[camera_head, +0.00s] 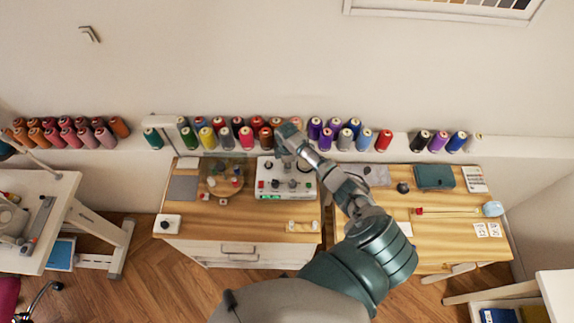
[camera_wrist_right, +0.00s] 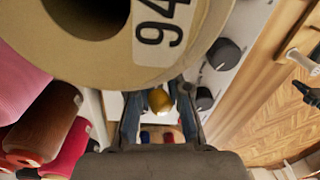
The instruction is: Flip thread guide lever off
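A white control box (camera_head: 285,181) with dark knobs and small coloured buttons stands on the wooden table. My right gripper (camera_head: 284,156) is at the back edge of this box, partly hidden by my own wrist. In the right wrist view my right gripper (camera_wrist_right: 159,122) has its two fingers apart. A brass-coloured round knob (camera_wrist_right: 160,101), which looks like a lever end, shows between them. I cannot tell whether the fingers touch it. Dark dials (camera_wrist_right: 224,54) on the box show to the right. The lever's shaft is hidden. My left gripper is not in view.
A large spool marked 94 (camera_wrist_right: 165,35) fills the top of the wrist view, close to the fingers. Thread spools line the shelf behind the box. A glass dome (camera_head: 222,178) stands left of the box.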

